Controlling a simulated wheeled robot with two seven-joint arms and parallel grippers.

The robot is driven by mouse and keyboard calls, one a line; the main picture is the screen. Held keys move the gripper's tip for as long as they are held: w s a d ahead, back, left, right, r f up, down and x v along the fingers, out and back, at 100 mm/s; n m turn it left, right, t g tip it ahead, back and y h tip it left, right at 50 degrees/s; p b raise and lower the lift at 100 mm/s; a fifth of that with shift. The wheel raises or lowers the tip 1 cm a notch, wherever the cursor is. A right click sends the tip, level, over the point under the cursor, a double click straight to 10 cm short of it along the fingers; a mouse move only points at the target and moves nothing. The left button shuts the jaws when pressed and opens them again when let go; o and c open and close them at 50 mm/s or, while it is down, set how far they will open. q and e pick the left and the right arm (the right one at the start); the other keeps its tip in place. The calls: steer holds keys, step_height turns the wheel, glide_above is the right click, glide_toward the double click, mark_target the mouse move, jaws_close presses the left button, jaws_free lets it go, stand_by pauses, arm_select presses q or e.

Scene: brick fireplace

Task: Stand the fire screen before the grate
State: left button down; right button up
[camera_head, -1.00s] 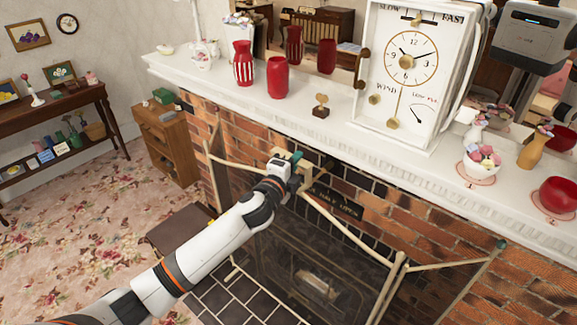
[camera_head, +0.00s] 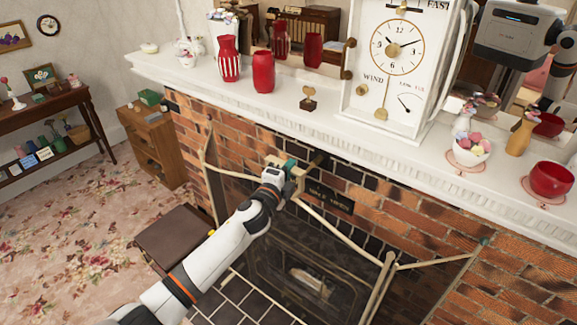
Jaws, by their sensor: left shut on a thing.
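The fire screen (camera_head: 336,228) has a pale cream frame and dark see-through panels, with side wings angled at the left and right. It stands upright in front of the brick fireplace opening. My left gripper (camera_head: 290,172) is shut on its top rail, near the middle of the screen. The grate area behind shows through the panel, with a pale log (camera_head: 309,281) in it. The screen's lower edge is partly hidden by my left arm and the picture's bottom edge, so I cannot tell whether it touches the floor. My right gripper is not in view.
The white mantel (camera_head: 330,120) overhangs the screen and carries red vases (camera_head: 263,73), a large clock (camera_head: 397,50) and bowls. Patterned carpet (camera_head: 80,240) lies clear farther left.

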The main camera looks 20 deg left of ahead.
mark_target(285, 249)
arm_select(q)
steer(key=shift+f+b, duration=13.3)
steer(key=shift+f, duration=0.8)
steer(key=shift+f+b, duration=1.4)
steer(key=shift+f, duration=0.15)
steer(key=c, duration=1.5)
jaws_free()
steer(key=shift+s+d, duration=0.1)
steer(key=shift+s, duration=0.05)
steer(key=shift+o, duration=1.3)
steer(key=shift+s+f, duration=0.1)
steer(key=shift+f, duration=0.45)
steer(key=shift+o, duration=0.6)
steer(key=shift+r, duration=0.15)
